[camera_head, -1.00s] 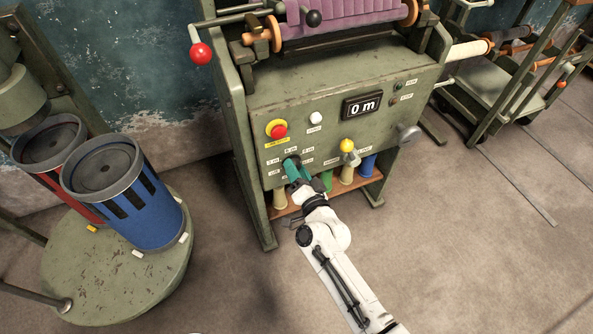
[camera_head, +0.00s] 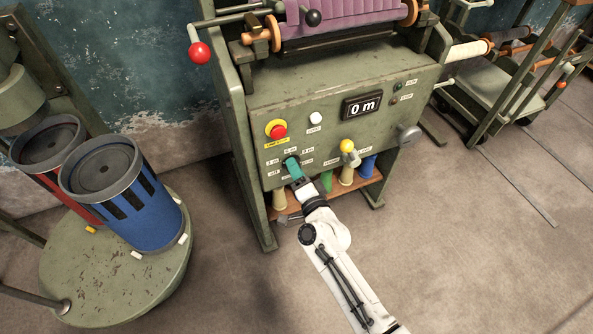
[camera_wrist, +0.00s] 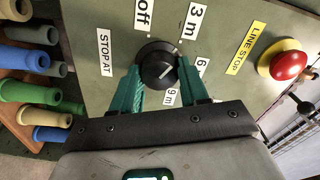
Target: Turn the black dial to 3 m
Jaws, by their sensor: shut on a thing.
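The black dial (camera_wrist: 157,66) sits on the green machine panel, with "off", "3 m", "6 m", "9 m" and "STOP AT" labels around it in the wrist view. A short white mark on its face slants to the upper right; I cannot tell exactly which label it lines up with. The "3 m" label (camera_wrist: 194,21) is above and right of the dial. My gripper (camera_wrist: 159,72) has its teal fingers shut on the dial, one on each side. In the head view my gripper (camera_head: 292,167) covers most of the dial at the panel's lower left.
A red line-stop button (camera_wrist: 289,66) on a yellow base is close by the dial. A display (camera_head: 363,107) reads "0 m". Colored tubes (camera_wrist: 30,90) stand below the panel. Blue bin (camera_head: 125,195) stands left.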

